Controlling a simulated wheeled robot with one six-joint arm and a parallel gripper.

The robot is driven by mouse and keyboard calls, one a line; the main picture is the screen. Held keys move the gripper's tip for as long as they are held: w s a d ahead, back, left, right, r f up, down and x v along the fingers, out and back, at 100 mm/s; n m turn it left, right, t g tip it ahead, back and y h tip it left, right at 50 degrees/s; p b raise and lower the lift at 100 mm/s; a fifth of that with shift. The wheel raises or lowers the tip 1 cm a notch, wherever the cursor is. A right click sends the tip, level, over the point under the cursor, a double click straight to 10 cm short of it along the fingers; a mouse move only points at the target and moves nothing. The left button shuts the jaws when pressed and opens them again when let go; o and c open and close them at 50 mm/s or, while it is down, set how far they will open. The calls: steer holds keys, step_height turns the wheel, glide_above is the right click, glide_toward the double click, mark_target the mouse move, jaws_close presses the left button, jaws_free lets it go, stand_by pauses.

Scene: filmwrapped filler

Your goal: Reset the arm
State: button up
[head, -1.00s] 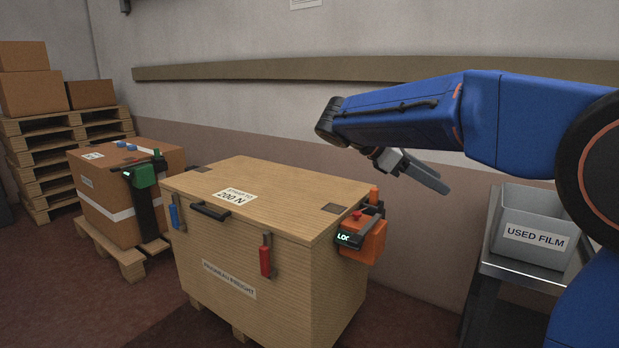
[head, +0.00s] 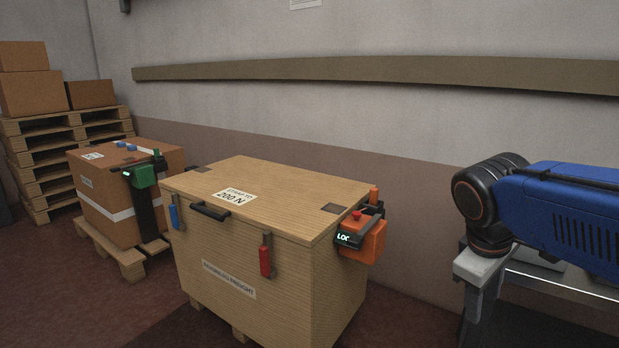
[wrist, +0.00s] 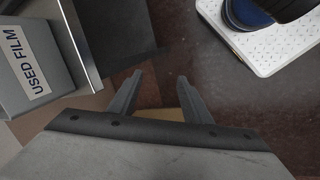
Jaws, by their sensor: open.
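My gripper (wrist: 158,92) is open in the wrist view, its two grey fingers apart with nothing between them. It points toward the dark red floor, with a small tan strip showing beyond the finger bases.
The grey USED FILM bin (wrist: 35,62) is left of the fingers; my arm mostly hides it in the head view. The wooden crate (head: 250,262) with an orange locked device (head: 362,240) stands centre. A strapped carton (head: 100,195) and stacked pallets (head: 50,150) are left.

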steer(key=s+a+f+m+t+y, duration=0.2)
steer(key=s+a+f+m+y, duration=0.1)
steer(key=s+f+m, duration=0.3)
steer(key=shift+s+a+f+m+t, duration=0.25)
steer(key=shift+s+f+t, duration=0.2)
steer(key=shift+f, duration=0.3)
stand_by(0.4)
